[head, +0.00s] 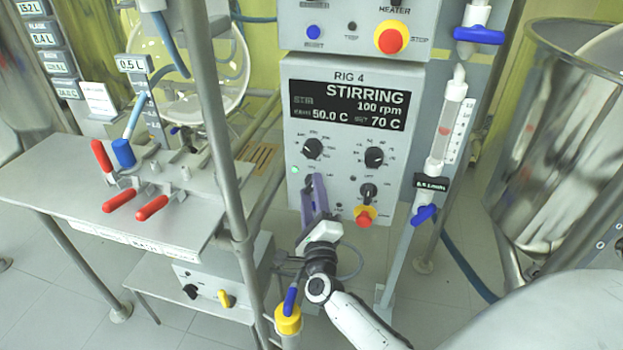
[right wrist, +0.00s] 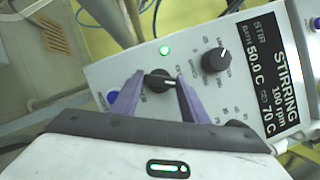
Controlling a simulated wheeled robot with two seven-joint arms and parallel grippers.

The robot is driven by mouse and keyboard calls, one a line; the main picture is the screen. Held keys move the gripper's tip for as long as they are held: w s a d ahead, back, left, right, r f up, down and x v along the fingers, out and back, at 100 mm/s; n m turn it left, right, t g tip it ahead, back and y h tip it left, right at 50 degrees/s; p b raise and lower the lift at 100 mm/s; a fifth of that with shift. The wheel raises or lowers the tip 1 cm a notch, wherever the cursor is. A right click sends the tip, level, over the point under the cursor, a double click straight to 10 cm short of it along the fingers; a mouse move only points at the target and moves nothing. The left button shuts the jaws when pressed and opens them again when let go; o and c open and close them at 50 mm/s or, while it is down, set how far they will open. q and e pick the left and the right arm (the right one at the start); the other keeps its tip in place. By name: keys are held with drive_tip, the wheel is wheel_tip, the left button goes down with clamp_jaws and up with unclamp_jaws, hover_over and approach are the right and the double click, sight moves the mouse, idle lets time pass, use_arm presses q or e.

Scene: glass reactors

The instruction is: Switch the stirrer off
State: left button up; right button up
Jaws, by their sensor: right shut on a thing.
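The Rig 4 control box (head: 300,115) stands in the middle of the head view. Its display (head: 348,105) reads STIRRING, 100 rpm, 50.0 C and set 70 C. A green lamp (head: 294,169) is lit on its left side and also shows in the right wrist view (right wrist: 164,50). My right gripper (head: 314,193) is at the lower left of the panel, its purple fingers shut on a small black switch knob (right wrist: 158,82), one on each side. In the head view the fingers hide most of that knob. My left gripper is not in view.
Black knobs (head: 313,148) (head: 374,157) sit above the gripper, and a yellow-and-red button (head: 365,216) is close to its right. A red stop button (head: 391,40) is on the heater box above. A metal post (head: 215,130) and a glass tube (head: 446,125) flank the panel.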

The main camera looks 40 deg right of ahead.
drive_tip(key=n+p, duration=0.1)
drive_tip(key=p, duration=0.1)
drive_tip(key=r+n+p, duration=0.1)
drive_tip(key=shift+n+g+y+p, duration=0.3)
drive_tip(key=shift+n+p, duration=0.05)
drive_tip(key=shift+n, duration=0.05)
drive_tip(key=n+p, duration=0.1)
drive_tip(key=p, duration=0.1)
drive_tip(key=shift+f+n+y+p, duration=0.15)
drive_tip(key=shift+n+y+p, duration=0.15)
drive_tip(key=shift+n, duration=0.1)
drive_tip(key=shift+f+n+g+p, duration=0.1)
drive_tip(key=shift+n+g+p, duration=0.3)
drive_tip(key=shift+n+p, duration=0.15)
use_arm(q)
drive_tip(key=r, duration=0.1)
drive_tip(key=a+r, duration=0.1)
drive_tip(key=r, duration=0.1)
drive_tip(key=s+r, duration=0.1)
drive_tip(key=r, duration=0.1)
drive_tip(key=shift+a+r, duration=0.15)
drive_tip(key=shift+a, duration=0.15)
use_arm(e)
drive_tip(key=shift+f, duration=0.1)
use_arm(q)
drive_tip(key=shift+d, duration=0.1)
use_arm(e)
drive_tip(key=o, duration=1.1)
drive_tip(key=shift+c, duration=0.2)
drive_tip(key=shift+s, duration=0.1)
